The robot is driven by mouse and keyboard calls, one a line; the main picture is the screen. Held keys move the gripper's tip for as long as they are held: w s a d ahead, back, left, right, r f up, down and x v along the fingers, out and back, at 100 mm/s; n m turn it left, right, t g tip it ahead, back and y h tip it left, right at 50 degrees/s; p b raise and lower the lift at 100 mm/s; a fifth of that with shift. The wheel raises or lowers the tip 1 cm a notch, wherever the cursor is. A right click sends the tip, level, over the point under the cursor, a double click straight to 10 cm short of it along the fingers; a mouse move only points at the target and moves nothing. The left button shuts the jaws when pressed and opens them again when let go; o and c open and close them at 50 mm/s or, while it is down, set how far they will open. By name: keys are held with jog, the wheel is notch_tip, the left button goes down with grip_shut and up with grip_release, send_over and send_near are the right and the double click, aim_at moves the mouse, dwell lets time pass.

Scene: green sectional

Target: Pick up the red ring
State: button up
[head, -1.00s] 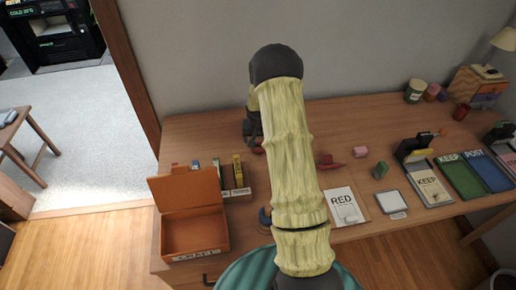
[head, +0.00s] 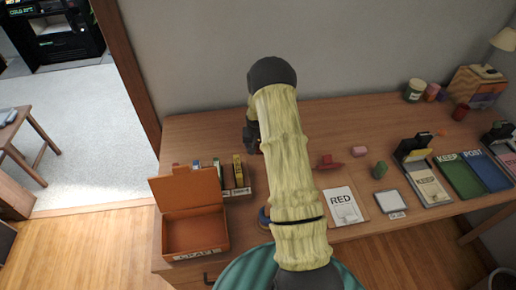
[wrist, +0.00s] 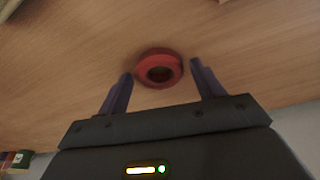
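The red ring (wrist: 158,66) lies flat on the wooden desk in the wrist view, with its dark hole facing the camera. My gripper (wrist: 162,72) is open, with one dark finger on each side of the ring's near part. The fingers look apart from the ring, and I cannot tell the exact height gap. In the head view my gripper (head: 251,138) is low over the back of the desk. The ring is hidden there by my arm and gripper.
An open orange CRAFT box (head: 195,232) and a rack of small upright items (head: 236,178) stand left of my arm.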

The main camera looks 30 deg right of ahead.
jog(key=c, duration=0.7)
jog(key=shift+c, duration=0.2)
notch_tip(320, 180, up, 10)
jog(key=b, duration=0.1)
jog(key=shift+s, duration=0.1)
dwell(0.4)
